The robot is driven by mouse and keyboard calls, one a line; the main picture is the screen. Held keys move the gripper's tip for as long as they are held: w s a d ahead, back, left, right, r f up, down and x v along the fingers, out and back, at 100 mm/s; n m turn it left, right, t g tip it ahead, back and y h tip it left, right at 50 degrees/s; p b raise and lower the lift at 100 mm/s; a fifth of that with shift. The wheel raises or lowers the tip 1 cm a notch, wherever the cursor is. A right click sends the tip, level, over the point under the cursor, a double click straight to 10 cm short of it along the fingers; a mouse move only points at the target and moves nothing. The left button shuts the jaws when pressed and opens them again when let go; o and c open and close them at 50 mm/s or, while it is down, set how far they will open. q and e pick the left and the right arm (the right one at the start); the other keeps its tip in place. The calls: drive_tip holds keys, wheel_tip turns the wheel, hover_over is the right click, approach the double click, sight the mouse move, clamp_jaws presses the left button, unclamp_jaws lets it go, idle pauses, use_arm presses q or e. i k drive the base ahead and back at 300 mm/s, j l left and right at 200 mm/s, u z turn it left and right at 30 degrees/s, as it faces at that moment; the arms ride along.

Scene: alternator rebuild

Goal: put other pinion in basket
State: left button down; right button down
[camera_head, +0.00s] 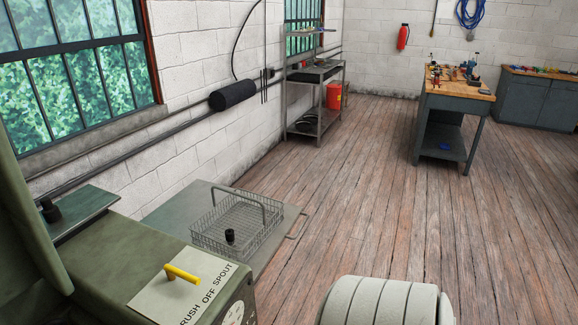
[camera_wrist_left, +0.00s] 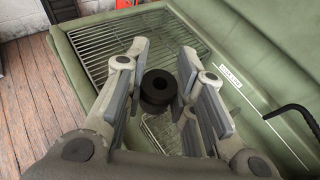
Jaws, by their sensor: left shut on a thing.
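A dark, round pinion (camera_wrist_left: 157,90) with a hole in its top sits between the fingers of my left gripper (camera_wrist_left: 160,88) in the left wrist view. The gripper is shut on it, above a green basin with a wire grate (camera_wrist_left: 128,42). In the head view, the wire basket (camera_head: 205,240) with a raised handle stands on a grey metal shelf (camera_head: 190,200). A small black pinion (camera_head: 230,236) stands upright in the basket. My left gripper does not show in the head view. My right gripper shows in neither view.
A green washer (camera_head: 110,262) with a yellow handle (camera_head: 183,274) is at the lower left. A black knob-like part (camera_head: 50,210) sits on its ledge. A metal cart (camera_head: 318,100) and a workbench (camera_head: 455,90) stand farther back. The wood floor (camera_head: 360,200) between is clear.

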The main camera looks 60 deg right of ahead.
sight(256, 218)
drive_tip(key=z, duration=1.5)
drive_tip(key=i+l+z, duration=0.7)
drive_tip(key=i+l, duration=0.25)
drive_tip(key=l, duration=0.15)
